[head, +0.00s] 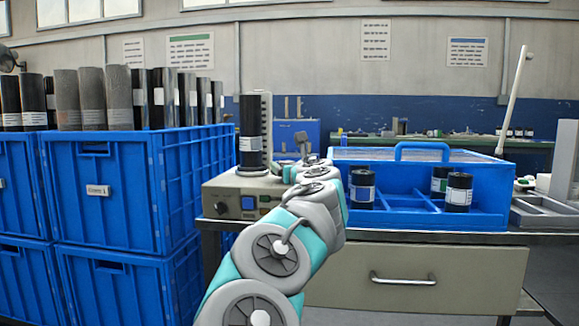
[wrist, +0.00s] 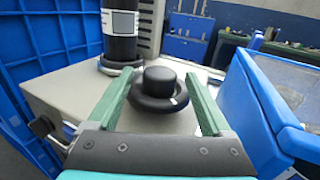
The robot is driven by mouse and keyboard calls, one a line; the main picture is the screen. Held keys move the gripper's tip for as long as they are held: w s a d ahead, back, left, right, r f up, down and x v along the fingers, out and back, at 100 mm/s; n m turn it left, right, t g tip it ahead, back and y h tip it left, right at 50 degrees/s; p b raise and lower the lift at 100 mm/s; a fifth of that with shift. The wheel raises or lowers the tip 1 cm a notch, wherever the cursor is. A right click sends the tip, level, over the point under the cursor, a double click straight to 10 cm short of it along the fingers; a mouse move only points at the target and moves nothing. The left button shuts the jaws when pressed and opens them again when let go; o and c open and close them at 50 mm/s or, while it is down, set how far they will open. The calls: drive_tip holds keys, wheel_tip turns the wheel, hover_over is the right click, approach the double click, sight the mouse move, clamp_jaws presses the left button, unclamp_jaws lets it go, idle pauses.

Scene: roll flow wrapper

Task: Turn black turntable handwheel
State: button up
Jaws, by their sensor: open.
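The black handwheel (wrist: 158,88) shows in the wrist view, with a round knob on a wider dark ring that has a small white mark. It sits on top of the beige machine box (wrist: 70,88), also seen in the head view (head: 222,190). My gripper (wrist: 160,76) is open, its two green fingers on either side of the handwheel. Whether the fingers touch it I cannot tell. Behind and left of it, a black roll with a white label (wrist: 120,30) stands upright on a turntable disc. In the head view my arm hides the handwheel.
Stacked blue crates (head: 100,195) holding several upright rolls stand left. A blue divided bin (head: 405,218) with 3 black rolls and a handled lid stands right of the machine, close to my arm. The table has a drawer (head: 415,280).

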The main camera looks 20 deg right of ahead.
drive_tip(key=shift+s, duration=0.15)
drive_tip(key=s+a, duration=0.1)
drive_tip(key=s, duration=0.6)
drive_tip(key=shift+s+a, duration=0.2)
drive_tip(key=shift+a, duration=0.05)
idle(0.5)
